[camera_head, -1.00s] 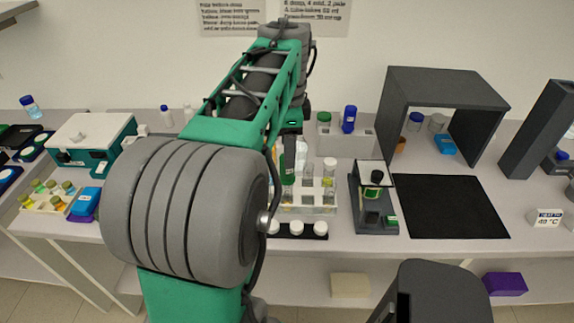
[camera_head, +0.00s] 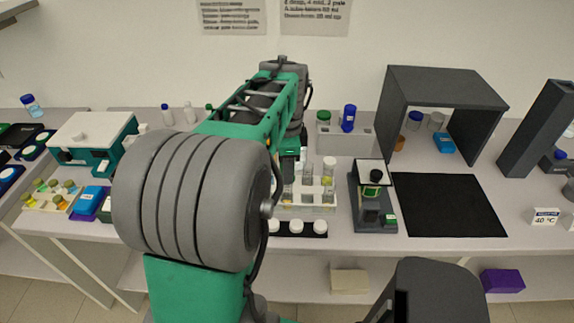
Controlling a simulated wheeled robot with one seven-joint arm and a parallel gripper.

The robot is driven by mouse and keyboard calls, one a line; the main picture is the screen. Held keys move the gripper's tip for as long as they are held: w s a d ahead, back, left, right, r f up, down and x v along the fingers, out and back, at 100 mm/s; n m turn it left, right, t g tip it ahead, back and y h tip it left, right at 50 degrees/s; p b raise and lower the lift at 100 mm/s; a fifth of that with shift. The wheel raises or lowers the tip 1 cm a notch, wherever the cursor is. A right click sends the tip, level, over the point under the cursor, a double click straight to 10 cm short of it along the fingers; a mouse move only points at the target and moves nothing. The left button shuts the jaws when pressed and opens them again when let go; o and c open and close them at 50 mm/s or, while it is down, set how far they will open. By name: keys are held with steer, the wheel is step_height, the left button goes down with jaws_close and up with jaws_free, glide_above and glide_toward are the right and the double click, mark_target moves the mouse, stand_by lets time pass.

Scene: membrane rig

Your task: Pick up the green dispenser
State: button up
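My arm, green and grey, fills the middle of the head view and reaches over the bench. Its end, with my gripper (camera_head: 290,150), is mostly hidden behind my own arm links, near a clear tube rack (camera_head: 312,196). The fingers cannot be made out. I cannot identify the green dispenser with certainty. A small dark box with some green (camera_head: 104,208) shows partly behind my arm at the left. A green-capped bottle (camera_head: 323,118) stands at the back, right of my arm.
A black strip with white caps (camera_head: 297,228) lies before the rack. A small dark device (camera_head: 373,197) stands right of it, beside a black mat (camera_head: 450,205). A dark open-fronted box (camera_head: 440,90) is behind. A teal-and-white machine (camera_head: 93,138) stands left.

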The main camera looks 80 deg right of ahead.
jaws_close()
step_height(320, 180, up, 10)
steer(key=p, duration=0.8)
steer(key=shift+r, duration=2.7)
